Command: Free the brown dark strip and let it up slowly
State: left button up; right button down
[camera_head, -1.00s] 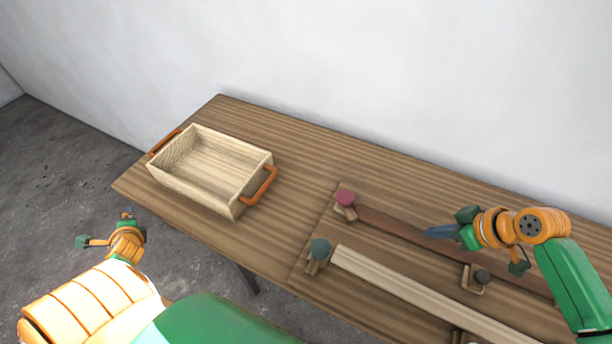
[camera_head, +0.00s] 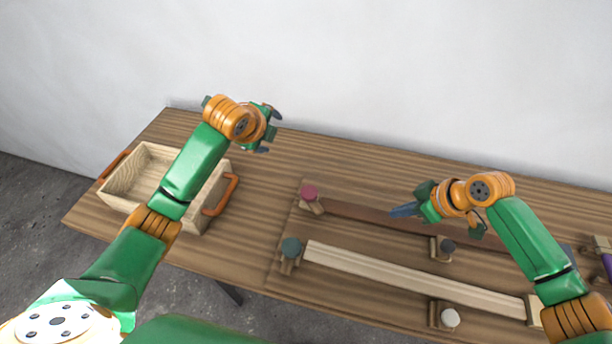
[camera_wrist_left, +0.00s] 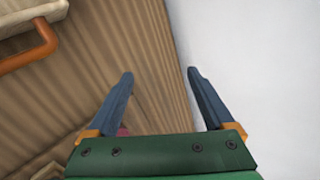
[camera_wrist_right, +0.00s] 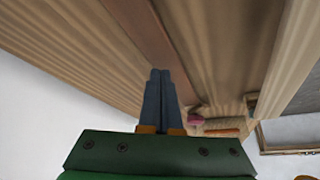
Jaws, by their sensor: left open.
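The dark brown strip (camera_head: 362,215) lies on the bench board, its left end at a clamp with a red knob (camera_head: 309,192). A dark grey knob (camera_head: 447,246) stands on a wooden clamp at its front edge. My right gripper (camera_head: 404,210) is shut, its fingertips at the strip; in the right wrist view the fingers (camera_wrist_right: 160,75) lie together over the strip (camera_wrist_right: 145,28). I cannot tell whether they touch it. My left gripper (camera_head: 272,132) is open and empty above the bench, back left of the red knob. My right arm hides part of the strip's right side.
A pale strip (camera_head: 400,277) lies in front, with a teal knob (camera_head: 291,247) at its left end and a white knob (camera_head: 450,317) at its front edge. A wooden tray (camera_head: 118,197) with orange handles stands left, behind my left arm. A purple-handled item (camera_head: 607,264) is far right.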

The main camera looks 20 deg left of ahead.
pick_arm(q)
jog(key=s+d+m+g, duration=0.3)
jog(key=s+d+m, duration=0.3)
jog(key=d, duration=0.5)
jog(key=m+g+y, duration=0.1)
jog(key=m, duration=0.4)
send_near(310, 192)
pick_arm(e)
jog(key=shift+d, duration=0.1)
pick_arm(q)
jog(key=x, duration=1)
jog(key=shift+c, duration=0.2)
grip_shut()
pick_arm(e)
jog(key=shift+f, duration=0.15)
jog(key=shift+f, duration=0.6)
